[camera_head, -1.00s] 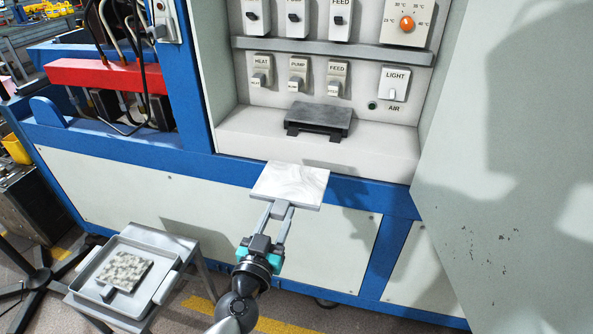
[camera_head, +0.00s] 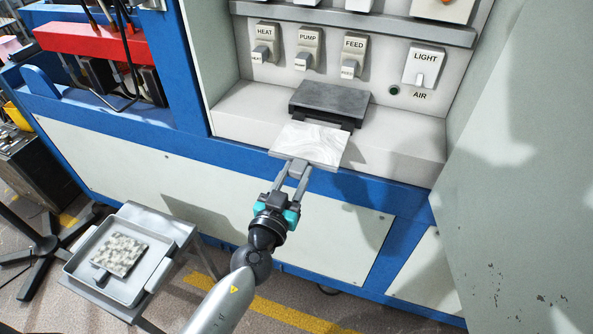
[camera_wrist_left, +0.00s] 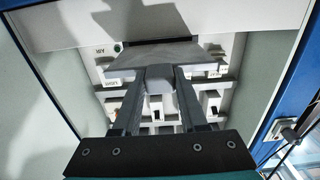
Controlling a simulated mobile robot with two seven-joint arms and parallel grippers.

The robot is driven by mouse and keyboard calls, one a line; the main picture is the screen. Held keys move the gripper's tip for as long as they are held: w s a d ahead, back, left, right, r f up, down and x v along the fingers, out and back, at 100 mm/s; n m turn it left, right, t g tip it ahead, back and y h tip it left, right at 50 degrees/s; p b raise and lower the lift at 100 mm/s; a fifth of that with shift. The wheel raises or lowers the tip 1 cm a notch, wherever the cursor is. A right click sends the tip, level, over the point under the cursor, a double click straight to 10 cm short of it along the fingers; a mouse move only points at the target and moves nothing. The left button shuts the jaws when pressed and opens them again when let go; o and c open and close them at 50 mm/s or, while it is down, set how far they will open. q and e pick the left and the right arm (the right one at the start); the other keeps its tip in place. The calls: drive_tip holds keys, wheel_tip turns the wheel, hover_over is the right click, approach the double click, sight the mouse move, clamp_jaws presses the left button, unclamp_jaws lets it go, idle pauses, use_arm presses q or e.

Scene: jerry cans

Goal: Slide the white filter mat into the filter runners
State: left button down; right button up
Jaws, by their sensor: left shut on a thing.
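The white filter mat (camera_head: 312,144) is a flat, marbled square held by its front tab in my left gripper (camera_head: 291,172). The gripper is shut on it. The mat lies about level, its far edge close to the dark filter runners (camera_head: 330,100) on the cabinet ledge; whether it has entered them I cannot tell. In the left wrist view the mat (camera_wrist_left: 185,57) shows edge-on beyond the fingers (camera_wrist_left: 160,85), in front of a dark slot. My right gripper is not in view.
A tray (camera_head: 140,292) with a soiled speckled mat (camera_head: 120,256) stands on a small grey stand at the lower left. Switches labelled HEAT, PUMP, FEED and LIGHT (camera_head: 422,68) are above the ledge (camera_head: 400,140). A large grey panel (camera_head: 530,200) fills the right side.

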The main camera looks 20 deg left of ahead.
sight(302, 159)
use_arm(q)
drive_tip(key=shift+f+b, duration=0.1)
drive_tip(key=shift+b, duration=0.2)
drive_tip(key=shift+w, duration=0.1)
drive_tip(key=shift+w+d, duration=0.1)
drive_tip(key=shift+w, duration=1.85)
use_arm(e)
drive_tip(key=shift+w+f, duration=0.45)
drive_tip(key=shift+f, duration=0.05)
use_arm(q)
drive_tip(key=shift+w+b, duration=0.1)
drive_tip(key=shift+b, duration=0.3)
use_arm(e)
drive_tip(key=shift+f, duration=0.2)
use_arm(q)
drive_tip(key=shift+w+d+b, duration=0.15)
drive_tip(key=shift+w+b, duration=0.65)
drive_tip(key=shift+w, duration=2.8)
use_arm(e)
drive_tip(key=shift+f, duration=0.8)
